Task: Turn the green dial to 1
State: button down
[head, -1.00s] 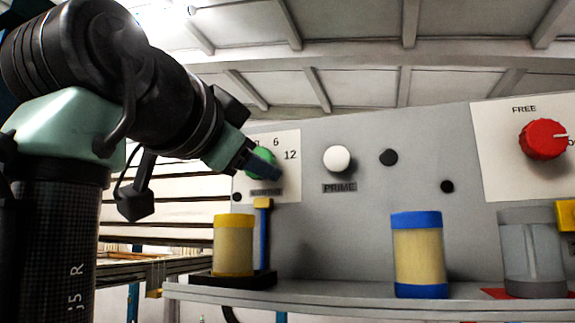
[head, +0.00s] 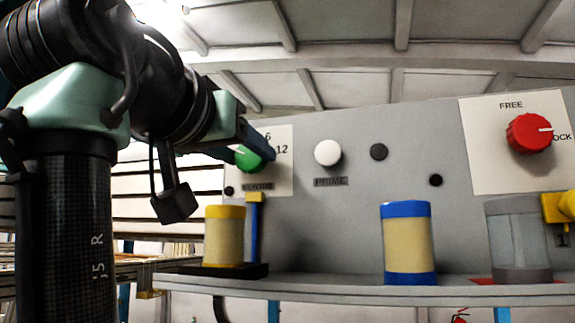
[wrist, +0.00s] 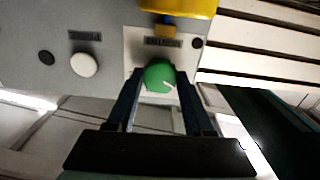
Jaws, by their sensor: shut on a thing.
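The green dial (head: 248,160) sits on a pale plate (head: 283,185) at the left of the grey panel. The numbers 6 and 12 show above and right of it in the head view; the rest of the scale is hidden by my arm. In the wrist view the green dial (wrist: 158,77) lies between my two fingertips, with a white pointer mark toward its lower right there. My gripper (wrist: 156,85) is shut on the dial, one finger on each side. It also shows in the head view (head: 250,148), partly covering the dial.
A white PRIME button (head: 328,153) and black buttons are right of the dial. A red FREE/LOCK knob (head: 531,133) is far right. Below, a shelf (head: 330,287) holds a yellow-capped cylinder (head: 224,237), a blue-capped cylinder (head: 408,245) and a grey one (head: 518,235).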

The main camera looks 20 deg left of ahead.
jog(key=shift+r+n, duration=0.1)
jog(key=shift+n, duration=0.3)
jog(key=c, duration=0.6)
grip_release()
jog(key=o, duration=0.3)
jog(key=shift+w, duration=0.2)
